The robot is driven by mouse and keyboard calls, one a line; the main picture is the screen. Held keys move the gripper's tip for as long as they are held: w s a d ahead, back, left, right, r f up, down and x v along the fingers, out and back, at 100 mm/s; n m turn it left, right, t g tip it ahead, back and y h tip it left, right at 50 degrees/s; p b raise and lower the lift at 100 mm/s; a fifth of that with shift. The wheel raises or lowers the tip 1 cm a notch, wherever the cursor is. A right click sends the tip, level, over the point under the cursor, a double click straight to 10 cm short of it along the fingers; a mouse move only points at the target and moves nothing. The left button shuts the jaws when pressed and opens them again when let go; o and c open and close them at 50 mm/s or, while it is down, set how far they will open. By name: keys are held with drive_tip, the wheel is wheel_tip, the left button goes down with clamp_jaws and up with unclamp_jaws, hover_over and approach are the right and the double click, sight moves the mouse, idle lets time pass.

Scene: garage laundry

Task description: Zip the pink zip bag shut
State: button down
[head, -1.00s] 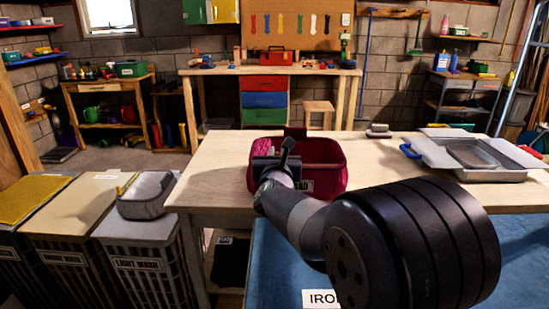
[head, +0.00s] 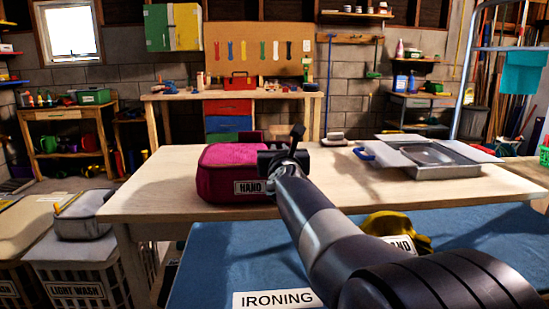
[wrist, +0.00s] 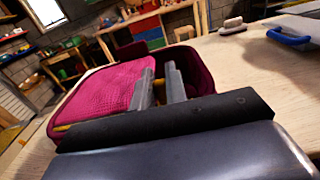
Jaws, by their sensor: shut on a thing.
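The pink zip bag (head: 222,165) stands on the wooden table with a white HAND label on its front. Its pink top covers the left and middle; in the wrist view the bag (wrist: 112,88) has a dark gap still open at its right end, beside the fingers. My gripper (head: 290,150) is at the bag's right end, over its rim.
A metal tray (head: 455,170) with a blue handle lies to the right on the table (head: 150,190). A yellow bag (head: 397,225) lies behind my arm on the blue ironing surface (head: 250,265). A grey bag (head: 82,215) rests on a hamper at left.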

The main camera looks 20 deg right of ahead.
idle(0.3)
drive_tip(key=c, duration=1.4)
unclamp_jaws()
drive_tip(key=shift+s, duration=0.1)
drive_tip(key=p+v, duration=0.1)
drive_tip(key=v, duration=0.9)
drive_tip(key=shift+s, duration=0.3)
drive_tip(key=shift+a, duration=0.1)
